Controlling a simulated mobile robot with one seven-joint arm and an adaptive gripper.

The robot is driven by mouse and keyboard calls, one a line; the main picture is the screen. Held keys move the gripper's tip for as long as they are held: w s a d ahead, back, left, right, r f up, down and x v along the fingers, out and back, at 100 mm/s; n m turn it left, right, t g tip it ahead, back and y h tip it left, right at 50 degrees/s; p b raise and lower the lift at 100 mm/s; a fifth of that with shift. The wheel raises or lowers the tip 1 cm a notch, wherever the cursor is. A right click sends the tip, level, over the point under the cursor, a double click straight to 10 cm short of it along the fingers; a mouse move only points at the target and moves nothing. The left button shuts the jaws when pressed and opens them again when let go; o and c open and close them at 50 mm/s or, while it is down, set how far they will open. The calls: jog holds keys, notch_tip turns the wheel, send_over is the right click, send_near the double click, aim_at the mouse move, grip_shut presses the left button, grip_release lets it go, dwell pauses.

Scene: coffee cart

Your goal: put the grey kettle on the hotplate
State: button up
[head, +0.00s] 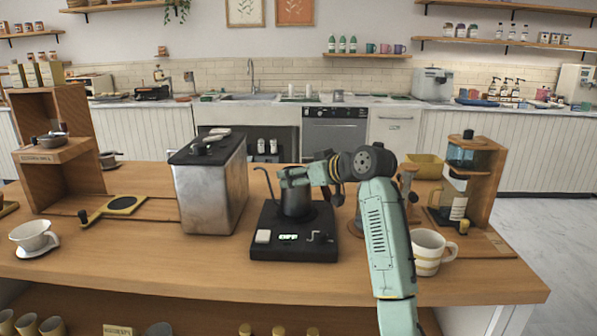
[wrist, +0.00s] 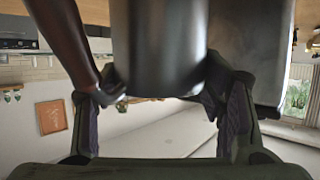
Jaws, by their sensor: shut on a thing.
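The grey kettle (head: 296,203) is at the middle of the head view, over the black hotplate (head: 262,253). Its thin curved spout points left. The kettle's base looks level with the plate's top, but I cannot tell whether it touches. The hotplate has a lit green display, a pale switch and a small knob. My gripper (head: 292,178) comes in from the right and is shut on the kettle near its top. In the wrist view the kettle (wrist: 168,45) shows as a dark cylinder between my two fingers (wrist: 165,108). The gripper hides part of the kettle's top.
A large metal box (head: 212,190) stands close to the left of the hotplate. A striped mug (head: 427,253) and a wooden stand (head: 483,185) are to the right. The counter's front strip is clear.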

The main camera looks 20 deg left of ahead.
jog(key=shift+r, duration=0.1)
jog(key=o, duration=2)
jog(key=shift+f, duration=0.2)
jog(key=shift+c, duration=0.2)
jog(key=shift+r, duration=0.1)
